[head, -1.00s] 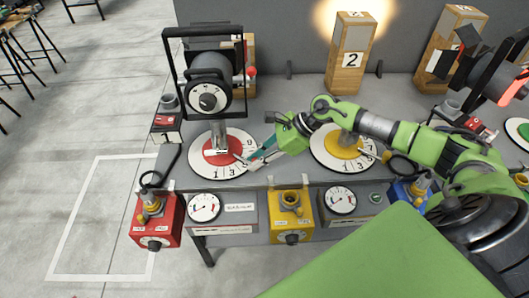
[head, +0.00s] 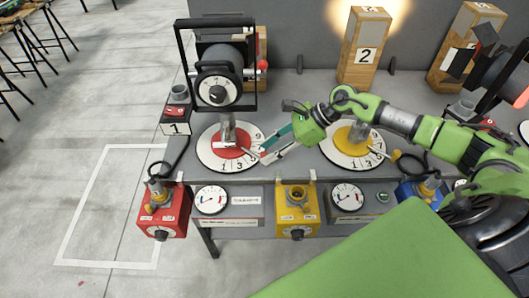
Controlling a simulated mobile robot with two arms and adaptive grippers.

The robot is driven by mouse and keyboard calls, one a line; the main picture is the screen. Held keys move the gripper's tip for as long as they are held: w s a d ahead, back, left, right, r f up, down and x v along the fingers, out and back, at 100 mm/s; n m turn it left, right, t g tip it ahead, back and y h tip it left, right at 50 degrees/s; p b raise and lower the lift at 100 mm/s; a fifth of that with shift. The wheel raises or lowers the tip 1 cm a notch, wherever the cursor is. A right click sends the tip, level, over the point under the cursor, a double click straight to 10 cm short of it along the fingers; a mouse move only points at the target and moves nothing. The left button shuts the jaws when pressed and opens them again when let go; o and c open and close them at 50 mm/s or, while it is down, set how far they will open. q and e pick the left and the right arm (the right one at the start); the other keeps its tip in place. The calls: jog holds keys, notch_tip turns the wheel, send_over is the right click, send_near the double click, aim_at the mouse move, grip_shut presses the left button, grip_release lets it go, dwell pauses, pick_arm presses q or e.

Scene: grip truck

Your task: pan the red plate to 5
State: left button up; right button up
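The red plate (head: 222,152) is the red centre of a white numbered dial on the left part of the bench, under a spotlight on a stand. A pale pointer or handle (head: 241,148) reaches across its right side toward the numbers. My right gripper (head: 263,157) comes in from the right, with its fingertips low at the dial's right edge beside the pointer's outer end. The fingers hide part of the numbers there. I cannot tell whether they touch or hold the pointer. My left gripper is not in view.
A yellow plate (head: 342,137) on a similar dial lies to the right, under my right arm. Red (head: 163,212) and yellow (head: 296,215) boxes hang at the bench's front edge. Wooden blocks stand behind.

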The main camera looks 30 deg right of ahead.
jog(key=v, duration=0.9)
jog(key=shift+s+d+r, duration=0.15)
jog(key=shift+d+r, duration=0.05)
jog(key=shift+r, duration=0.05)
jog(key=shift+f, duration=0.1)
